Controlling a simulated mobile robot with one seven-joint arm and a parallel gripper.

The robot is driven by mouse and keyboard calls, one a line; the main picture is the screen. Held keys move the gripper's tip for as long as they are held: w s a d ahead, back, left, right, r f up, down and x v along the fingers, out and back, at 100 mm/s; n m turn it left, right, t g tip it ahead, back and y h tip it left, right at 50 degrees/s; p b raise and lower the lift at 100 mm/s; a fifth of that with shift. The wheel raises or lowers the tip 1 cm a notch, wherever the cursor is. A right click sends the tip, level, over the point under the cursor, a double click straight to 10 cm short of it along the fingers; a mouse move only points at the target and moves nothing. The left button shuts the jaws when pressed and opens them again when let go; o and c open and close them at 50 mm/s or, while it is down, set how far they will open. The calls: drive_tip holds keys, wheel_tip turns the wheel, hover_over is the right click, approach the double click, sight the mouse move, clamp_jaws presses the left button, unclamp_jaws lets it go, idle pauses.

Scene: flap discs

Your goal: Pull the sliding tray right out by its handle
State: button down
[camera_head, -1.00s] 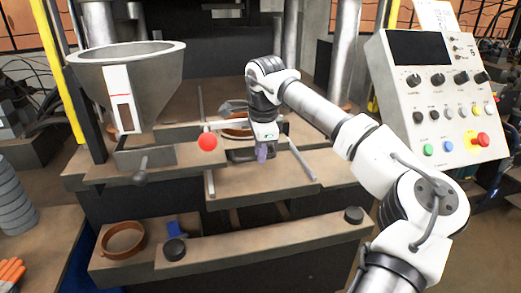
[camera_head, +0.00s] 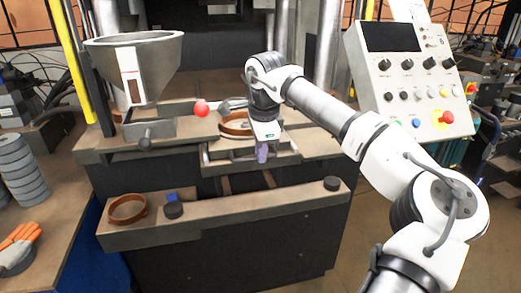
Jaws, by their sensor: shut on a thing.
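The sliding tray (camera_head: 287,146) is a brown, flat-topped piece in the middle of the press, above a dark gap. A brown ring (camera_head: 235,124) sits at its back, partly behind my arm. My gripper (camera_head: 263,153) points down at the tray's front edge, shut on its handle. The handle is mostly hidden by the jaws, so its shape cannot be made out.
A front ledge (camera_head: 235,210) with black knobs and another brown ring (camera_head: 127,208) lies below. A control panel (camera_head: 410,85) is at right. Floor in front is clear.

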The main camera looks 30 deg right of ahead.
drive_tip(key=shift+s, duration=0.1)
idle(0.3)
drive_tip(key=c, duration=1.5)
unclamp_jaws()
drive_tip(key=shift+o, duration=0.2)
drive_tip(key=shift+r, duration=0.1)
wheel_tip(320, 180, up, 13)
drive_tip(key=s+b, duration=0.1)
drive_tip(key=s, duration=0.1)
drive_tip(key=shift+s+a+r+b, duration=0.2)
drive_tip(key=shift+s+a+b, duration=0.1)
